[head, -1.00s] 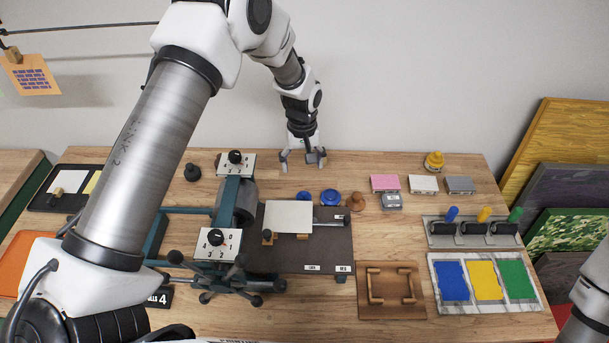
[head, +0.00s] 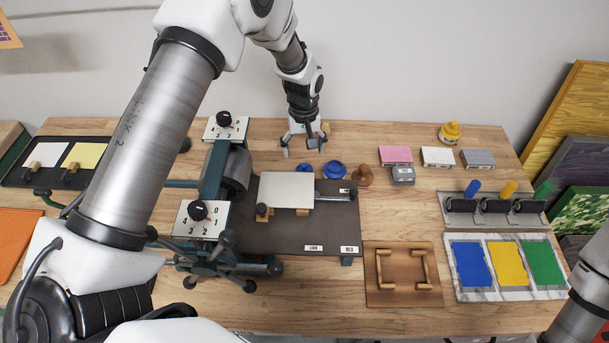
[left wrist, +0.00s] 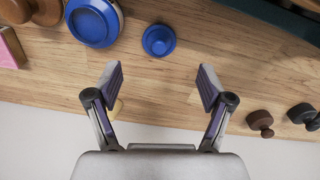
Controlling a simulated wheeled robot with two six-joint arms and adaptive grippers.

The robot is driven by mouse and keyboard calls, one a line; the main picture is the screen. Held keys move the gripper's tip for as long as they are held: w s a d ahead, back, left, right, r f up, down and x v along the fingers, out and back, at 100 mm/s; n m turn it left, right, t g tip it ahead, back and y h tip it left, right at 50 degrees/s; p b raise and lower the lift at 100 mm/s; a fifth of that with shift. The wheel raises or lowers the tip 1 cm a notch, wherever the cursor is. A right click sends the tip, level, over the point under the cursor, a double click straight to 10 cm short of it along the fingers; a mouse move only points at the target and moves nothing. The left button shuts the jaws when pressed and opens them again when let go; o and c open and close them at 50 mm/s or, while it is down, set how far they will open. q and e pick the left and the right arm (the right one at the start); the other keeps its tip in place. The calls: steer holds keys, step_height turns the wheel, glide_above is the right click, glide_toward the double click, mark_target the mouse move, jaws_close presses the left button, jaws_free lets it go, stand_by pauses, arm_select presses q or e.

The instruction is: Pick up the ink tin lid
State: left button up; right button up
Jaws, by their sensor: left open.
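A small round blue piece, which looks like the ink tin lid (head: 310,170), lies on the wooden table near the back edge. It also shows in the left wrist view (left wrist: 158,40), just beyond the gap between my fingers. A larger blue round tin (head: 334,170) stands close to its right; in the left wrist view the tin (left wrist: 93,20) is to its left. My left gripper (head: 304,149) is open and empty, behind the lid and apart from it. Its fingers show spread in the left wrist view (left wrist: 160,84). My right gripper is out of view.
A brown wooden knob (head: 363,176) stands right of the tin. Pink, white and grey blocks (head: 396,155) lie further right. A press with a dark bed (head: 285,235) stands in front of the lid. Small dark knobs (left wrist: 260,122) show right of my fingers.

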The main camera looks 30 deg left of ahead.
mark_target(304, 165)
arm_select(q)
steer(key=shift+s+d+f+p, duration=0.1)
steer(key=shift+s+f+p, duration=0.15)
steer(key=shift+f+p, duration=0.4)
step_height(304, 165, down, 3)
steer(key=shift+r+p, duration=0.1)
steer(key=shift+p, duration=0.85)
steer(key=f, duration=0.2)
steer(key=shift+w+f, duration=0.35)
steer(key=shift+s, duration=0.1)
steer(key=shift+s+r, duration=0.1)
steer(key=shift+r, duration=0.05)
steer(key=c, duration=1)
